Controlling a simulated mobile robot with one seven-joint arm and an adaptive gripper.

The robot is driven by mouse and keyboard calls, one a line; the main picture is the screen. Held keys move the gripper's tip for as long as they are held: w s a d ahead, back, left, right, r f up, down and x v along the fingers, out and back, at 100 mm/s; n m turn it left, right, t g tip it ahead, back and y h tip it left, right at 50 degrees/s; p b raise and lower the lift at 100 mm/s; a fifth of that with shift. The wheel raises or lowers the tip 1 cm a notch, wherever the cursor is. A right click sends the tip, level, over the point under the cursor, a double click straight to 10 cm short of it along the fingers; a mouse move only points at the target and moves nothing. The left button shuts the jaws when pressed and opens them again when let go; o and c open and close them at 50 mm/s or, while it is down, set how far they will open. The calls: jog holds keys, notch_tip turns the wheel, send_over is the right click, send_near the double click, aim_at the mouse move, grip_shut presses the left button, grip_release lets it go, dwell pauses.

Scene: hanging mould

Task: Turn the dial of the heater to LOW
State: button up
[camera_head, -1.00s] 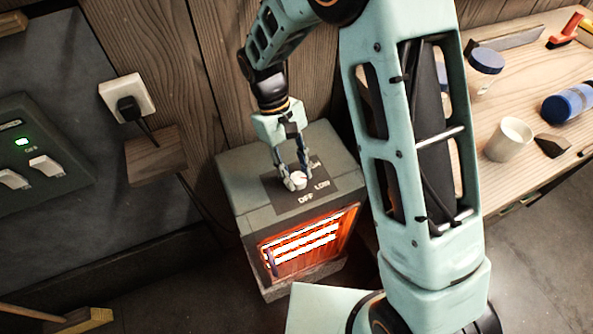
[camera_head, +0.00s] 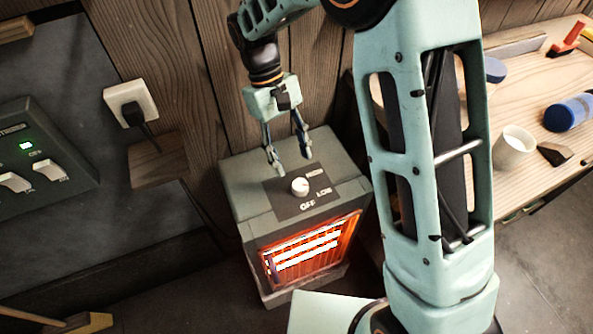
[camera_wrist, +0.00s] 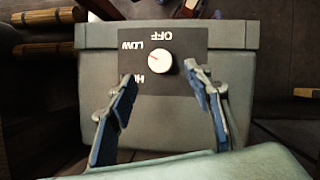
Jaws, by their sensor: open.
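The heater (camera_head: 235,190) is a grey-green box with a glowing orange grille on its front. Its round white dial (camera_head: 300,187) sits on a dark panel (camera_head: 273,196) on top, marked OFF, LOW and HIGH. In the wrist view the dial (camera_wrist: 160,63) shows a thin red mark that appears to point up and left, toward the LOW label (camera_wrist: 147,45). My gripper (camera_head: 293,166) is open and empty, above and behind the dial and apart from it. In the wrist view its fingers (camera_wrist: 160,85) are spread wide, with the dial ahead between them.
A wooden wall stands close behind the heater. A plug sits in a white socket (camera_head: 131,101) at the left, near a switch box (camera_head: 40,160) with a green light. A workbench (camera_head: 535,85) at the right bears a white cup (camera_head: 513,148) and a blue bottle (camera_head: 570,112).

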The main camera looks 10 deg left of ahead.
jog(key=v, duration=0.5)
dwell(0.4)
